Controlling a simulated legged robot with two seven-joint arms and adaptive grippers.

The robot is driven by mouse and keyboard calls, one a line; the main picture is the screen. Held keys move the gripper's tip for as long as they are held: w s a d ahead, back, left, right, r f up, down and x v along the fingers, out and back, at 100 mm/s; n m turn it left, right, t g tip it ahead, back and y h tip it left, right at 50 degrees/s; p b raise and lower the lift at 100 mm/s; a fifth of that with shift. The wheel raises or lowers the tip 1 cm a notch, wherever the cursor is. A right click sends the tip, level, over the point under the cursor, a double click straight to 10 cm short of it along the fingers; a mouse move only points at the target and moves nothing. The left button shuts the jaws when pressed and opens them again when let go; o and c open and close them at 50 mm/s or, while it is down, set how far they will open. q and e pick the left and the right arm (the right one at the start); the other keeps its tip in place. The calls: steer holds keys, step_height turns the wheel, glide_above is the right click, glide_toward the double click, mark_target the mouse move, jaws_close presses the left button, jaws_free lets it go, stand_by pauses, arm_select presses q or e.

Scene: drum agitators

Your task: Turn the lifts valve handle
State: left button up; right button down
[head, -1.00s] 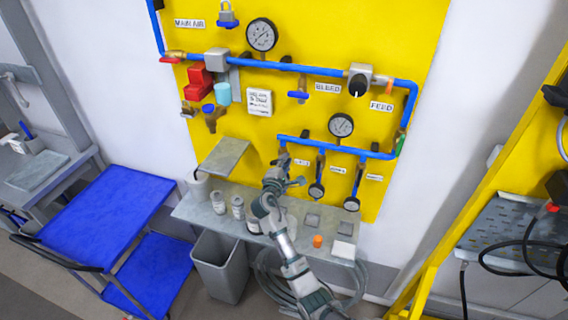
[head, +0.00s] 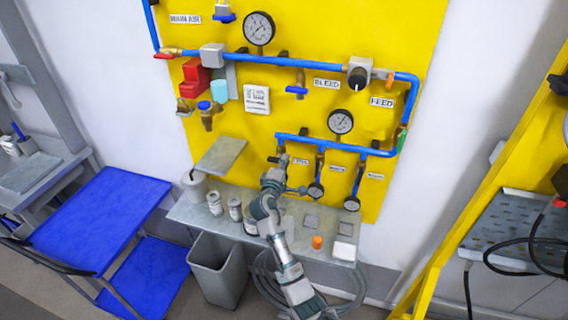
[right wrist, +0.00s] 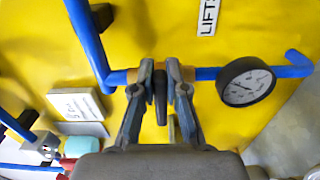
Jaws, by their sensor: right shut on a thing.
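My right gripper (head: 285,171) reaches up to the yellow panel, at the left vertical branch of the lower blue pipe. In the right wrist view its two fingers (right wrist: 161,78) stand on either side of a dark, narrow valve handle (right wrist: 160,97) and are shut on it. The handle lies in front of the blue pipe beside a brass-coloured fitting (right wrist: 206,74). The white LIFTS label (right wrist: 208,17) is above right in that view; it also shows in the head view (head: 301,161). My left gripper is not in view.
A small gauge (right wrist: 245,83) sits on the same branch, close to the fingers. A grey shelf (head: 285,205) with cans and an orange cap (head: 317,242) lies under the arm.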

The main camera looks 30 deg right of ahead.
steer(key=shift+f, duration=0.3)
steer(key=c, duration=1.2)
jaws_free()
steer(key=shift+c, duration=0.2)
steer(key=shift+o, duration=0.3)
steer(key=shift+r, duration=0.1)
steer(key=v, duration=1.2)
steer(key=shift+d, duration=0.1)
